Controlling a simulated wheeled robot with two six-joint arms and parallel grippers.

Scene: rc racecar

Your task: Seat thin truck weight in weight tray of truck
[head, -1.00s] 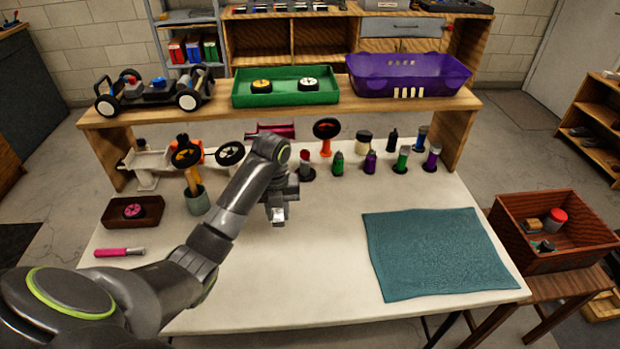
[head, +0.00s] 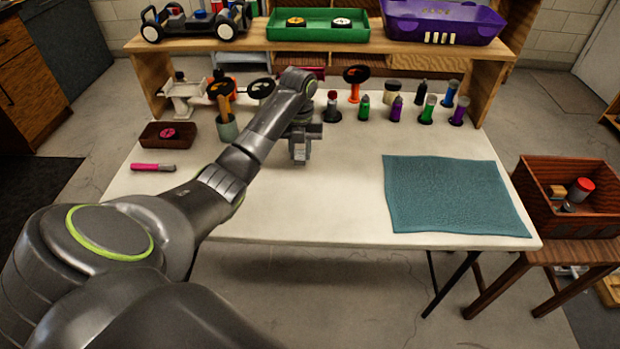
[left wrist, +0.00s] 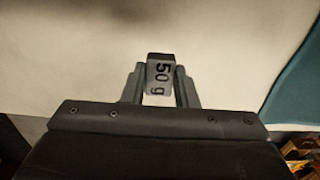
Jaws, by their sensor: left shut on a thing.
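My left gripper (head: 299,157) is over the white table, left of its middle. In the left wrist view, the gripper (left wrist: 160,88) is shut on a small grey weight (left wrist: 159,72) marked "50 g". In the head view the weight is too small to make out clearly. A wheeled chassis (head: 195,27) with black tyres, white hubs and red and blue parts stands on the wooden shelf at the upper left, partly cut by the frame edge. I cannot tell its weight tray from here. My right gripper is out of view.
A white stand (head: 186,92), a grey cup (head: 227,129) and a brown tray (head: 168,135) are at the table's left. Several coloured bottles stand below the shelf. A green tray (head: 318,32) and purple bin (head: 440,25) share the shelf. A teal cloth (head: 455,195) lies right; the front middle is clear.

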